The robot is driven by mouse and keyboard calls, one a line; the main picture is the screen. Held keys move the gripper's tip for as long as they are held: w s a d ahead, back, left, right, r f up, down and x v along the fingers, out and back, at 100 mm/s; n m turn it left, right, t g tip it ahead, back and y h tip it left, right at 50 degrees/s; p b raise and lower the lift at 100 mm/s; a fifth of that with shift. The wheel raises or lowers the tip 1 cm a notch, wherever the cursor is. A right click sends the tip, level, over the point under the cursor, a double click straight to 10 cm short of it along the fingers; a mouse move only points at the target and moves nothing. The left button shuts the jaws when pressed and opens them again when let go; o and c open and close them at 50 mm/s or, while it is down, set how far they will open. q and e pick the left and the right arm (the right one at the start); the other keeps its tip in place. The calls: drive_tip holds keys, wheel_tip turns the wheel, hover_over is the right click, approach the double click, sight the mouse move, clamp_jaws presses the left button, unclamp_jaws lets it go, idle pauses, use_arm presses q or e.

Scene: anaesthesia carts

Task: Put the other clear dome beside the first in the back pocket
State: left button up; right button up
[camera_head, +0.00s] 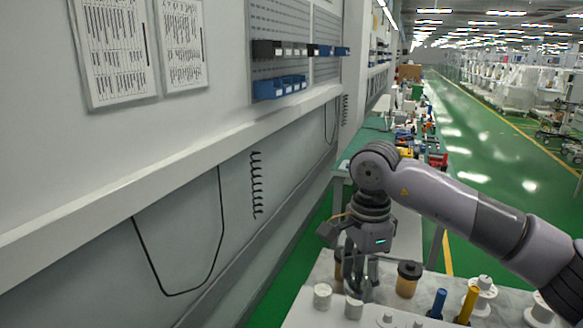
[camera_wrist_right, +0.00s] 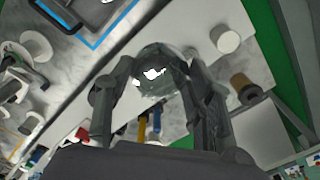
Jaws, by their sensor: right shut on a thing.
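My right gripper (camera_head: 358,282) hangs over the near end of the marble-topped surface, its fingers pointing down. In the right wrist view its two fingers (camera_wrist_right: 157,85) are shut on a clear dome (camera_wrist_right: 152,66), which looks glassy with bright reflections. In the head view the dome is mostly hidden by the fingers. A grey tray with a blue rim (camera_wrist_right: 97,42) shows at the top left of the wrist view, apart from the dome; I cannot tell whether it holds the back pocket. The first dome cannot be made out. My left gripper is out of view.
A white cylinder (camera_head: 322,296) and another (camera_head: 353,308) stand close to the gripper. A tan jar with a dark top (camera_head: 408,279) is just right of it. A blue cylinder (camera_head: 438,303), a yellow one (camera_head: 467,305) and white spools (camera_head: 482,292) stand further right. A wall runs along the left.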

drive_tip(key=s+d+f+n, duration=0.2)
drive_tip(key=s+f+n, duration=0.1)
drive_tip(key=s+n, duration=0.3)
drive_tip(key=s+d+f+n, duration=0.3)
drive_tip(key=s+n, duration=0.3)
drive_tip(key=n, duration=0.3)
drive_tip(key=shift+s+d+f+n, duration=0.2)
drive_tip(key=shift+d+f+n, duration=0.1)
drive_tip(key=shift+f, duration=0.25)
